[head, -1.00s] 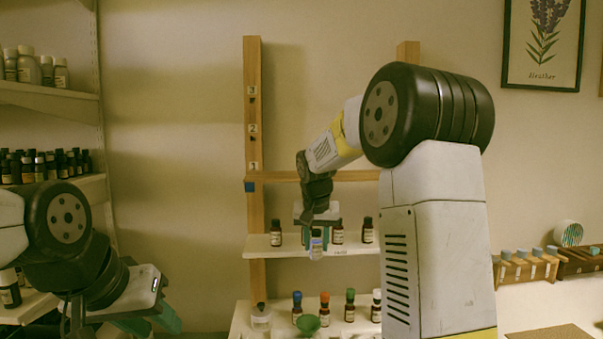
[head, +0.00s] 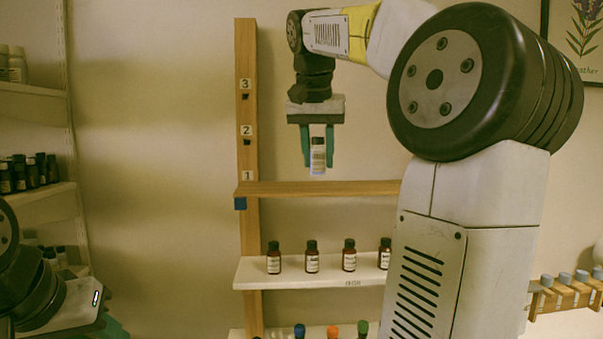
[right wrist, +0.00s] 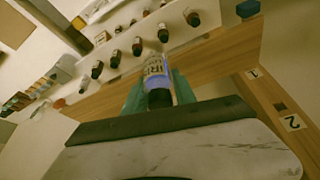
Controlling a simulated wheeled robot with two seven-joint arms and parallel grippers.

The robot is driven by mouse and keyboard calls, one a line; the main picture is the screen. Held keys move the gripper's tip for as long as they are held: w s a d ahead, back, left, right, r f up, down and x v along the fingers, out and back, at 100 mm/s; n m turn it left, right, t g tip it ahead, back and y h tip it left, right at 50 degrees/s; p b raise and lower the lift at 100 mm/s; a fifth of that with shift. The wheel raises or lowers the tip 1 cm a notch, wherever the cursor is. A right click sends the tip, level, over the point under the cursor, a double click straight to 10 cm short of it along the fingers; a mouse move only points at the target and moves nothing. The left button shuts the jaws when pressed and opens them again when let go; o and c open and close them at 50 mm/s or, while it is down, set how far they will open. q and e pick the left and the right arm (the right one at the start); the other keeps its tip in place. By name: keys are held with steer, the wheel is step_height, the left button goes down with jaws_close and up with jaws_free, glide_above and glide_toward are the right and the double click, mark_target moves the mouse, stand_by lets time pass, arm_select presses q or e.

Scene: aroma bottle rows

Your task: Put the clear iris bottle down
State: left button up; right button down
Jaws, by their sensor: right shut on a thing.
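The clear iris bottle (head: 318,158), with a pale label and a dark cap in the wrist view, is upright between the green fingers of my right gripper (head: 318,160). The gripper is shut on it and holds it in the air, just above the wooden shelf board (head: 310,189) in the head view. The bottle (right wrist: 157,72) also shows in the right wrist view, with the fingers on both sides. My left gripper (head: 108,326) is at the lower left, mostly cut off by the frame, so its fingertips are hidden.
Below the board, a white shelf (head: 310,275) holds a row of several brown bottles. Coloured-capped bottles (head: 332,332) stand lower still. A wooden post (head: 247,120) numbered 1 to 3 rises at the left. The visible top of the board is bare; my right arm hides its right part.

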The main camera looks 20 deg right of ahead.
steer(key=w+d, duration=0.1)
steer(key=w, duration=0.2)
steer(key=w+d, duration=0.1)
steer(key=w, duration=0.2)
steer(key=w+d+f, duration=0.1)
steer(key=w, duration=0.2)
steer(key=shift+w+d, duration=0.25)
steer(key=shift+d, duration=0.15)
steer(key=shift+f, duration=1.75)
steer(key=c, duration=1)
jaws_free()
steer(key=shift+f, duration=0.1)
steer(key=v, duration=1.2)
steer(key=s+a+f+n+y, duration=0.1)
steer(key=s+a+f+n, duration=0.1)
steer(key=s+a+f, duration=0.2)
steer(key=s+a+f+n+t+y, duration=0.1)
steer(key=s+a+f, duration=0.3)
steer(key=s+f, duration=0.7)
steer(key=s+a+f+n+t+y, duration=0.1)
steer(key=s+f, duration=0.6)
steer(key=f, duration=0.7)
steer(key=shift+s+a+f+n+y, duration=0.15)
steer(key=shift+a+n+y, duration=0.55)
steer(key=shift+a+n, duration=0.75)
